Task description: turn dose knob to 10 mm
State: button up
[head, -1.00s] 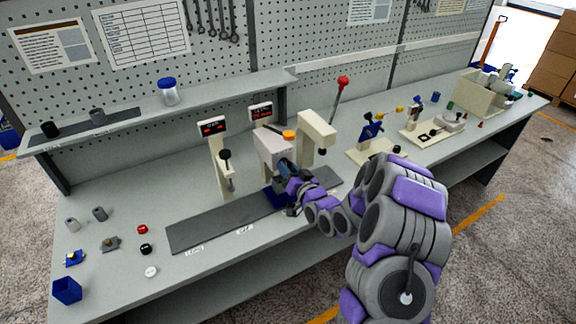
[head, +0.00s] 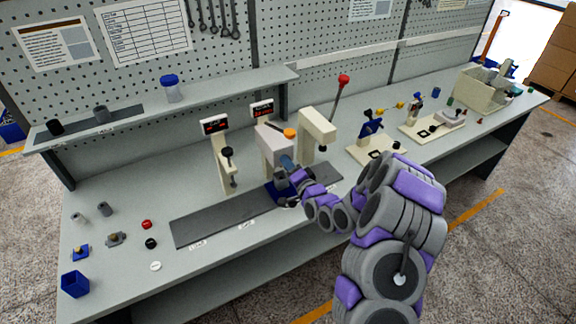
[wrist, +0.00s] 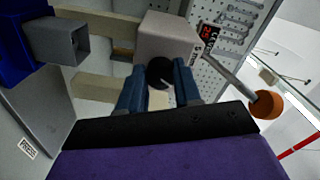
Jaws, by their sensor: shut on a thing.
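The dose knob (wrist: 159,72) is a round black knob with a pale mark, on the front of a light grey dosing box (wrist: 165,36). In the wrist view it sits between the two blue fingers of my gripper (wrist: 160,82), which is shut on it. In the head view my gripper (head: 290,172) is at the front of the dosing box (head: 268,138), and the knob is hidden there. A red-lit display (wrist: 208,33) shows beside the box in the wrist view; its digits are too small to read.
A lever with an orange end (wrist: 267,104) sticks out close to my right finger in the wrist view. A press with a black knob (head: 228,152) stands left of the box, and a beige column (head: 318,132) stands right of it.

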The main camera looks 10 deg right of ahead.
jog(key=shift+f, duration=0.1)
dwell(0.3)
jog(key=o, duration=1)
jog(key=shift+d, duration=0.15)
jog(key=shift+o, duration=0.2)
jog(key=shift+s, duration=0.1)
jog(key=p+v, duration=0.6)
jog(key=v, duration=1.1)
jog(key=shift+p, duration=0.35)
